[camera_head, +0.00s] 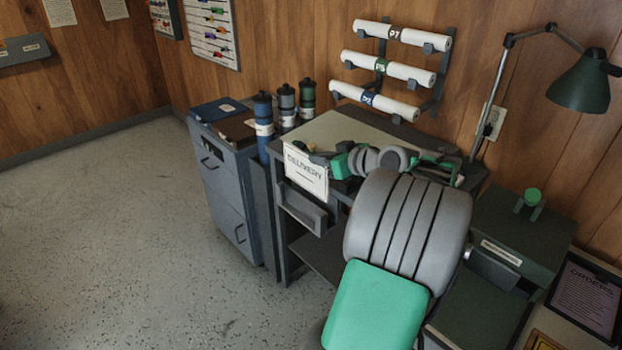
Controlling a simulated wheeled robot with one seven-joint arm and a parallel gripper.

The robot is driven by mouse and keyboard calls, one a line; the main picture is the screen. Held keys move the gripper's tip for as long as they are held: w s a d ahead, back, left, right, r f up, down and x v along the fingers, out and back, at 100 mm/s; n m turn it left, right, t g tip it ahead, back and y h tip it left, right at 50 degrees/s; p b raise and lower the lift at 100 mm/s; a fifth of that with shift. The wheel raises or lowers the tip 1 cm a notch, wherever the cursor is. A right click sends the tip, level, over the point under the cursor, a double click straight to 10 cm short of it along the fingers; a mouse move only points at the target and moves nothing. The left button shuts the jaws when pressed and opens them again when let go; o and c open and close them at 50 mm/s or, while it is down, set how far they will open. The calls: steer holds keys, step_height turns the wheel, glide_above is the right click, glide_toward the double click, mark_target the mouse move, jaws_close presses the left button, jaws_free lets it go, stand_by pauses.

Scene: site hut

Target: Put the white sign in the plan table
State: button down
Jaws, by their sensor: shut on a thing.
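The white sign (306,177) reads "DELIVERY" and hangs upright, slightly tilted, at the front left edge of the plan table (322,128). My gripper (322,158) is shut on the sign near its upper right side. My green and grey arm reaches in from the lower right and hides much of the table's right part. The table has a pale top, an open shelf below and a grey tray on its front. The sign overlaps the table's front edge in the picture; I cannot tell whether they touch.
A grey drawer cabinet (222,190) stands left of the table, with three capped tubes (286,108) between them. Rolled plans (390,68) hang on the wall rack behind. A green lamp (580,82) and a dark green box (520,235) are at right. The left floor is clear.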

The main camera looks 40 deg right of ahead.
glide_above(312, 191)
steer(key=f, duration=0.3)
steer(key=w+f, duration=0.1)
steer(key=shift+d+f, duration=0.3)
steer(key=shift+f, duration=0.05)
step_height(312, 191, down, 3)
steer(key=shift+s+r, duration=0.1)
steer(key=shift+r, duration=0.05)
